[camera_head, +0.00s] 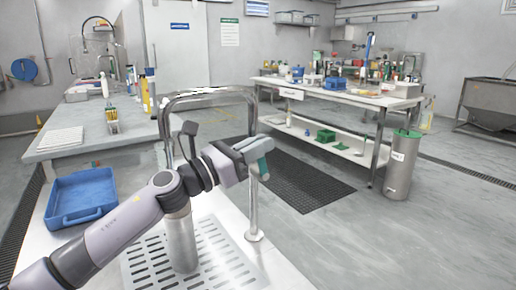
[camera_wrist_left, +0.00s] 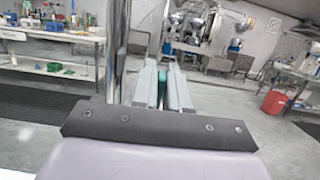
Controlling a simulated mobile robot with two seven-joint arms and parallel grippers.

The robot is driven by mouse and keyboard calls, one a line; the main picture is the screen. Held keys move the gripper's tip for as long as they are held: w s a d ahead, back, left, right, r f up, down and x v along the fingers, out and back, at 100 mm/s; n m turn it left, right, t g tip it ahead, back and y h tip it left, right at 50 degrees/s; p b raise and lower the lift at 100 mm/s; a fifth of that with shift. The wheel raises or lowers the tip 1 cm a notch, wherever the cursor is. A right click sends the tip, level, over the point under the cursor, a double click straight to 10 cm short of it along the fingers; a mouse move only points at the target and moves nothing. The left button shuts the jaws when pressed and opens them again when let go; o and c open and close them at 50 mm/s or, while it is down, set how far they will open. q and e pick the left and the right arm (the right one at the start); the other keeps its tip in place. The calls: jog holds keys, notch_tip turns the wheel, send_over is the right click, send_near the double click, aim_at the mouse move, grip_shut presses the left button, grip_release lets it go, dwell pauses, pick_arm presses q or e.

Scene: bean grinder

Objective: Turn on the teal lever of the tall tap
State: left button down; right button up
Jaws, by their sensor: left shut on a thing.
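The tall tap (camera_head: 253,205) is a chrome pipe standing on the metal counter, with a wide arch at its top. Its teal lever (camera_head: 263,168) shows at the fingertips of my left gripper (camera_head: 260,156). In the left wrist view the teal lever (camera_wrist_left: 163,90) sits between the two grey fingers of the left gripper (camera_wrist_left: 163,80), which is shut on it. The chrome pipe (camera_wrist_left: 117,50) stands just left of the fingers there. Much of the lever is hidden by the fingers. My right gripper is in neither view.
A blue tray (camera_head: 82,198) lies on the counter at left. A slotted drain plate (camera_head: 215,250) lies below my arm. A white bench (camera_head: 330,95) with bottles and boxes stands at back right, with a steel bin (camera_head: 403,165) beside it. Black floor mats lie between.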

pick_arm(q)
jog(key=c, duration=1.2)
grip_release()
jog(key=shift+a, duration=0.1)
jog(key=shift+v, duration=3.5)
jog(key=shift+c, duration=0.4)
